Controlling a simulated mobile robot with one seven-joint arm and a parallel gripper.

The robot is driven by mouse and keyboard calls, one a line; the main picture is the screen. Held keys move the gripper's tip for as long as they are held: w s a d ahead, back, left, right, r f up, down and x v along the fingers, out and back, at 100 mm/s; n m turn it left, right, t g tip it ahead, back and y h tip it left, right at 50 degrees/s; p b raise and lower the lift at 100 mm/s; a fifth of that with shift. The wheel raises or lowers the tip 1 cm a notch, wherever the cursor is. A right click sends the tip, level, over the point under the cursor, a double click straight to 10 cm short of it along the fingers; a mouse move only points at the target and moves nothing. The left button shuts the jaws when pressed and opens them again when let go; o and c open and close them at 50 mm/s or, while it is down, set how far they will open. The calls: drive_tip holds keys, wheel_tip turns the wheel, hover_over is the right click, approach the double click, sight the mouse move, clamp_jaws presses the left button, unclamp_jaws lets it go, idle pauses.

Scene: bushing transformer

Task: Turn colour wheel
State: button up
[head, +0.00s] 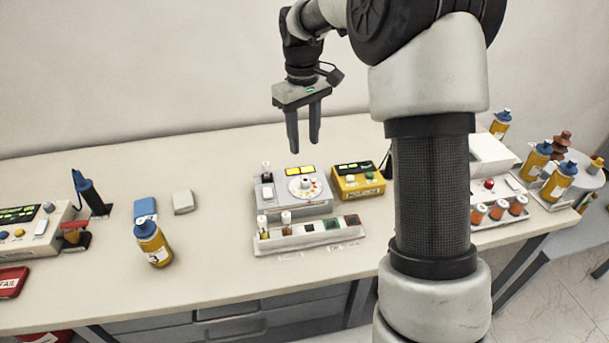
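The colour wheel (305,184) is a pale round dial with coloured spots and a small knob at its centre. It sits on top of a grey-white instrument box (275,207) near the middle of the bench, with two yellow windows behind it. My gripper (304,149) points down above and behind the wheel in the picture, clear of the box. Its two dark fingers are apart with nothing between them. The exact height of the fingertips over the wheel is hard to tell.
A rack (311,235) with small vials and coloured squares stands in front of the box. A yellow meter (358,181) is close on its right. A numbered bottle (153,243) stands to the left. The bench (215,260) is clear between bottle and rack. My arm hides part of the right side.

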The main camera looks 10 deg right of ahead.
sight(305, 180)
wheel_tip(305, 180, down, 13)
drive_tip(key=shift+d+r, duration=0.1)
drive_tip(key=shift+r, duration=0.05)
clamp_jaws()
